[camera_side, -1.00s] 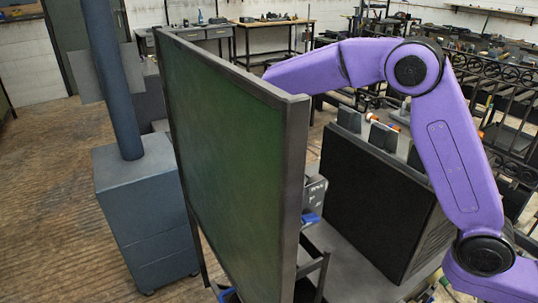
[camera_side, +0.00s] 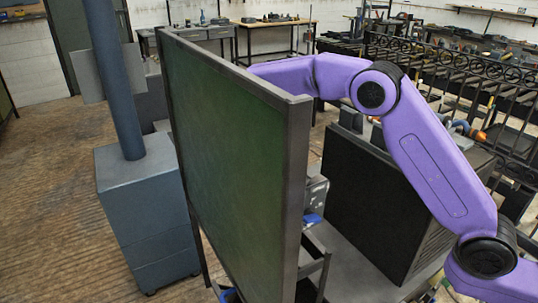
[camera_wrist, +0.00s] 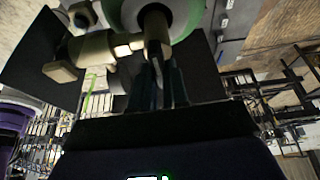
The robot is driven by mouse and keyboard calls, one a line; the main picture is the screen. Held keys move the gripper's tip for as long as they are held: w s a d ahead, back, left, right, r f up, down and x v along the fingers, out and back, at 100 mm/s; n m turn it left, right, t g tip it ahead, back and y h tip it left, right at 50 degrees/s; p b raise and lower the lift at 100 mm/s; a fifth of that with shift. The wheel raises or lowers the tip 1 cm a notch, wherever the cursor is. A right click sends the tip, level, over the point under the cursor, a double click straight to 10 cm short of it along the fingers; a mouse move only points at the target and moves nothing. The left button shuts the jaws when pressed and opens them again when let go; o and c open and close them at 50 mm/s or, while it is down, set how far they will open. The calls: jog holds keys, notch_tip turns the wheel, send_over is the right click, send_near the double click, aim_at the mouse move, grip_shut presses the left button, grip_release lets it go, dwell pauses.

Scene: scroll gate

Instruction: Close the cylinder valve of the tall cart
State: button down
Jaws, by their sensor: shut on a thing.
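In the wrist view my gripper (camera_wrist: 161,66) has its two dark fingers close together at the lower end of a brass-coloured cylinder valve (camera_wrist: 155,30). It is shut on the valve; the exact contact is dim and partly hidden by the fingers. A brass side branch (camera_wrist: 92,48) runs left from the valve to a blocky end (camera_wrist: 62,71). Behind the valve is a rounded green and white body (camera_wrist: 190,12), which looks like the cylinder. In the side view the gripper, the valve and the tall cart are hidden behind a green screen (camera_side: 235,150).
The dark-framed screen stands between the side camera and my work. A large black box-like unit (camera_side: 385,205) stands to its right, under my arm. A grey-blue cabinet with a column (camera_side: 150,205) stands left. A black metal railing (camera_side: 460,70) and benches stand behind.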

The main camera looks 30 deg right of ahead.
jog(key=shift+a, duration=0.1)
dwell(0.4)
jog(key=c, duration=1.1)
grip_release()
jog(key=shift+r, duration=0.5)
notch_tip(320, 180, up, 2)
jog(key=shift+s+r, duration=0.1)
jog(key=shift+r, duration=0.15)
jog(key=s+d+r, duration=0.1)
jog(key=s+r, duration=0.2)
jog(key=s, duration=0.1)
jog(key=s+d+r, duration=0.2)
jog(key=s+r, duration=0.1)
jog(key=s, duration=0.1)
jog(key=s+d+r, duration=0.2)
jog(key=s+r, duration=0.1)
jog(key=s, duration=0.2)
jog(key=shift+r, duration=0.2)
